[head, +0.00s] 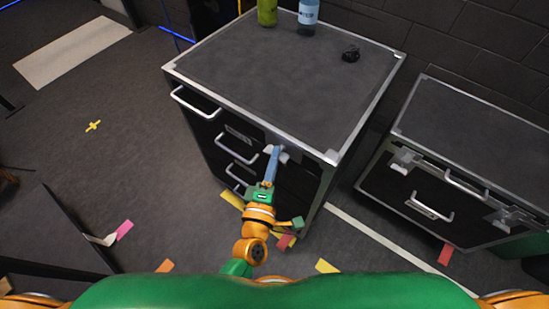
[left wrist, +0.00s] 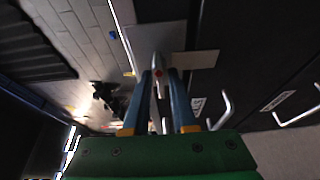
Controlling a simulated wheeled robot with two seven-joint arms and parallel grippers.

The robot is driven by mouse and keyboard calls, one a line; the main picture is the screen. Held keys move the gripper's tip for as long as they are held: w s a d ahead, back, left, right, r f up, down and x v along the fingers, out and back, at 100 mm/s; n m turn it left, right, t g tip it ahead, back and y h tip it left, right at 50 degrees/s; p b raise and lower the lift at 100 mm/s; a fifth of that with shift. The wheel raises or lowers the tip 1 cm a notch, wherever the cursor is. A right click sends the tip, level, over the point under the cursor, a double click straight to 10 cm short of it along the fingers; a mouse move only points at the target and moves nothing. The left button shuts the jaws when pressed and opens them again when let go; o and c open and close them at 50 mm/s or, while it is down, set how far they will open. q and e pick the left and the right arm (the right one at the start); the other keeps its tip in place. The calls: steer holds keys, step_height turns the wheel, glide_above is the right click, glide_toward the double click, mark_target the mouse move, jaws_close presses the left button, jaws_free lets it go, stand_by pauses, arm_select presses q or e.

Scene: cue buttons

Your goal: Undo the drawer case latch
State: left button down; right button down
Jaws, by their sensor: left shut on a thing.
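The drawer case (head: 285,85) is a dark cabinet with silver edges and several drawers with bar handles. A pale latch (head: 283,155) sits on its front near the top, right of the handles. My left gripper (head: 274,152) reaches up to the latch with its blue fingers. In the left wrist view the fingers (left wrist: 161,82) are shut on the grey latch piece (left wrist: 158,62), in front of a light plate (left wrist: 190,59). The fingertips hide part of the latch in the head view. My right gripper is not in view.
On the case top stand a green can (head: 267,12) and a blue bottle (head: 308,15), with a small black object (head: 351,54) nearby. A second, lower case (head: 465,130) with latches stands to the right. Coloured tape strips lie on the floor.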

arm_select(q)
steer(key=shift+w+a+f+m+t+h+b, duration=0.15)
steer(key=shift+m+h+b, duration=1.25)
steer(key=shift+m, duration=2.3)
steer(key=shift+f+m+t+h+b, duration=0.1)
steer(key=shift+m+h+b, duration=1.35)
steer(key=shift+m, duration=2.25)
steer(key=shift+w+a+f+m+t+h+b, duration=0.15)
steer(key=shift+m+h+b, duration=1.25)
steer(key=shift+m, duration=2.3)
steer(key=shift+s+r, duration=0.1)
steer(key=shift+r, duration=0.05)
steer(key=c, duration=1)
jaws_free()
steer(key=shift+o, duration=0.2)
